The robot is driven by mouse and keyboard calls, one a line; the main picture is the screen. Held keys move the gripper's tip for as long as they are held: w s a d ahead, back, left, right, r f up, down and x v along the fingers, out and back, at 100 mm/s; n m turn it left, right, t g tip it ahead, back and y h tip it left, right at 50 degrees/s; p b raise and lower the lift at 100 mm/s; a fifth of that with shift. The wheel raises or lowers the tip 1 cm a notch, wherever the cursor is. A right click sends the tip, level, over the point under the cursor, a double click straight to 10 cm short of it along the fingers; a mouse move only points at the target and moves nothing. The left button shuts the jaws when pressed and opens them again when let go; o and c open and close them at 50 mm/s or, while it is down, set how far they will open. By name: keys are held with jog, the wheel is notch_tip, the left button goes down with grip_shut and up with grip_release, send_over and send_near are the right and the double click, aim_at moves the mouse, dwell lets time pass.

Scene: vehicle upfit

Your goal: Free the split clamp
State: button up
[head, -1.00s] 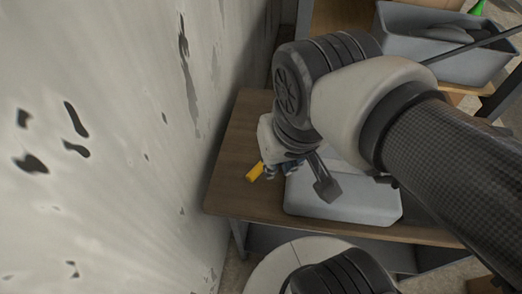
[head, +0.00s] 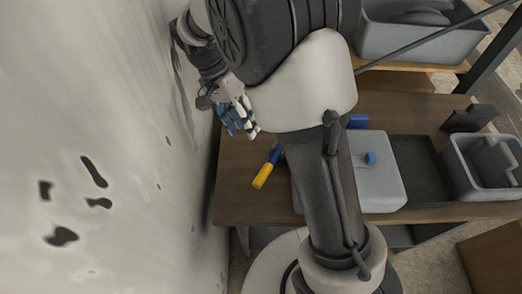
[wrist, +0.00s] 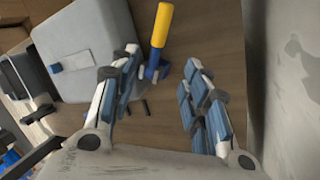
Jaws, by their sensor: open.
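A tool with a yellow handle (head: 264,174) and a blue end (head: 275,154) lies on the wooden bench, left of a pale grey case. I cannot tell whether it is the split clamp or a tool beside it. My gripper (head: 240,122) is open and empty, close to the pale wall at the bench's left side. In the wrist view the yellow handle (wrist: 161,25) points away from my gripper (wrist: 160,68), and its blue end (wrist: 152,72) shows between the spread fingers, apart from them. Small dark pieces near the blue end are too small to name.
The grey case (head: 385,190) bears a small blue knob (head: 371,158). A dark tray (head: 420,165) and a grey bin (head: 480,160) stand to its right, another bin (head: 400,40) on a shelf behind. The spotted wall (head: 120,150) bounds the left. Bare bench (head: 235,200) shows near the handle.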

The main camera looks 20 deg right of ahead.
aim_at(265, 167)
jog(key=b+x, duration=0.4)
jog(key=x, duration=1.3)
jog(key=shift+c, duration=0.5)
jog(key=shift+r, duration=0.1)
grip_shut()
